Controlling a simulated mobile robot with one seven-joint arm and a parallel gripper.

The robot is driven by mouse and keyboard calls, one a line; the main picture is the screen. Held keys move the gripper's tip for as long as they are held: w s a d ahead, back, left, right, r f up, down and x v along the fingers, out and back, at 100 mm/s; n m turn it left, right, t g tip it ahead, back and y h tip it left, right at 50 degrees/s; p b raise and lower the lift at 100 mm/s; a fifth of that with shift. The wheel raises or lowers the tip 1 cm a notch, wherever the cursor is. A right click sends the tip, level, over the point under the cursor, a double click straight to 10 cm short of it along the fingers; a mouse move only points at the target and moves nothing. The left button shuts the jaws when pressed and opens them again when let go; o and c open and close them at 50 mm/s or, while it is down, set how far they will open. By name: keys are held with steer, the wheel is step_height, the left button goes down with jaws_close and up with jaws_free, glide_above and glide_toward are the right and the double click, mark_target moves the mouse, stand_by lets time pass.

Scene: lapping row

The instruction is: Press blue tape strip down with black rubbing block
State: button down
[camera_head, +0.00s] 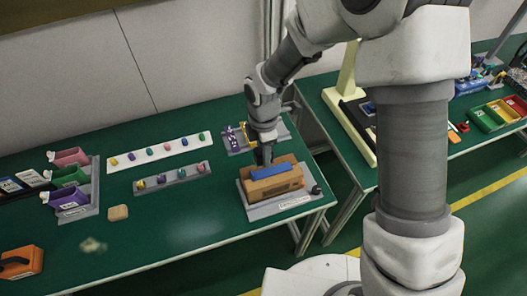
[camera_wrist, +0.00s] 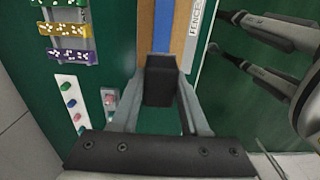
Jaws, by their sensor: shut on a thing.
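The blue tape strip (camera_head: 270,172) lies along the top of a brown block (camera_head: 284,183), which sits on a grey base plate (camera_head: 262,213) near the table's right end. In the wrist view, the blue strip (camera_wrist: 163,28) runs away from me between brown margins. My gripper (camera_head: 264,153) is over the far left end of the brown block. In the wrist view, my gripper (camera_wrist: 158,98) is shut on the black rubbing block (camera_wrist: 160,82). The black block covers the near end of the strip there. I cannot tell whether it touches the tape.
Two racks with coloured knobs (camera_head: 160,151) lie left of the base plate. A small tan block (camera_head: 118,212), coloured bins (camera_head: 72,180) and an orange box (camera_head: 20,262) are farther left. The green table (camera_head: 195,225) is mostly clear in front. A second table stands at right.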

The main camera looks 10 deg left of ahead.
mark_target(264, 174)
steer(key=shift+f, duration=0.15)
steer(key=shift+f+b, duration=2.3)
steer(key=shift+f, duration=0.6)
steer(key=shift+f+b, duration=0.4)
steer(key=shift+f, duration=0.15)
steer(key=shift+r+p, duration=2.8)
steer(key=shift+r, duration=0.8)
steer(key=shift+f, duration=0.15)
